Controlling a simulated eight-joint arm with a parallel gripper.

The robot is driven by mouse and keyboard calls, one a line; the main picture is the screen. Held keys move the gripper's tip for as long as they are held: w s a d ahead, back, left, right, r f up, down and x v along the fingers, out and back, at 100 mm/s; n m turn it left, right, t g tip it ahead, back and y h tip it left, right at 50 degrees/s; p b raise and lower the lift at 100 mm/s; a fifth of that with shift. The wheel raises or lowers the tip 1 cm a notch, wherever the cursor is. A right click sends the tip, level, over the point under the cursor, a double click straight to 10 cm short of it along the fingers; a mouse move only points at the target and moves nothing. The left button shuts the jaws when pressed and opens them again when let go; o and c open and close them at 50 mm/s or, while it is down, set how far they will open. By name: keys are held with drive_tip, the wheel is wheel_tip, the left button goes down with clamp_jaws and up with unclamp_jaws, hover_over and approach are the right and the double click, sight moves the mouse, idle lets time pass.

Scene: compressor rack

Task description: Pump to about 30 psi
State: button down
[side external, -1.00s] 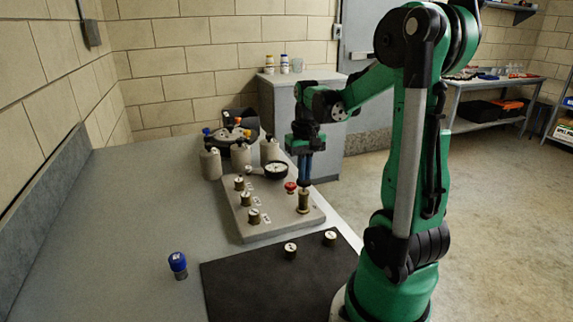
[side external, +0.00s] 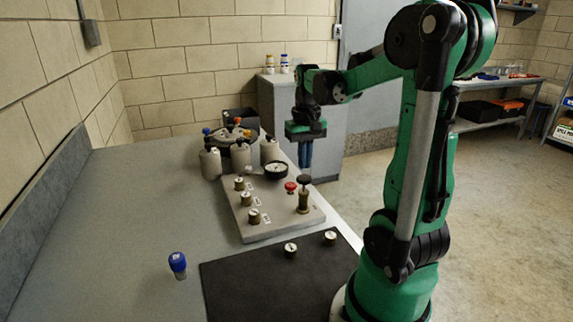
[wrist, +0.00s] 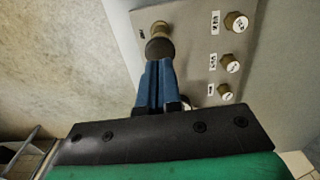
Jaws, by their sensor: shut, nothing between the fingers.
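The hand pump (side external: 303,203) stands upright near the right front corner of the grey panel (side external: 262,232). It has a brass body and a dark round knob on top. It also shows in the wrist view (wrist: 158,28), its dark knob just beyond my fingertips. My gripper (side external: 305,168) is shut and empty, its blue fingers pointing down above and behind the knob, seemingly apart from it. In the wrist view the fingers (wrist: 158,66) are together. The round pressure gauge (side external: 276,169) is at the back of the panel; its reading is too small to tell.
A red button (side external: 290,187) sits beside the pump. Several labelled brass knobs (side external: 246,200) line the panel's left. Grey bottles (side external: 241,157) stand behind it. Two brass pieces (side external: 290,250) lie on the black mat (side external: 240,290). A blue-capped item (side external: 177,263) stands left, with clear bench around it.

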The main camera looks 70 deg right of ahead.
drive_tip(key=shift+r, duration=2.5)
drive_tip(key=w+a+f+n+t, duration=0.1)
drive_tip(key=w+a+n+t, duration=0.1)
drive_tip(key=a, duration=0.5)
drive_tip(key=w+a+f+n+t, duration=0.1)
drive_tip(key=a+f+n+t, duration=0.1)
drive_tip(key=a+n, duration=0.2)
drive_tip(key=w+a+f+n+t, duration=0.1)
drive_tip(key=w+a+n+t, duration=0.1)
drive_tip(key=a, duration=0.9)
drive_tip(key=shift+w+f+n+t, duration=0.15)
drive_tip(key=shift+w+n+t, duration=0.2)
drive_tip(key=shift+n+t, duration=0.2)
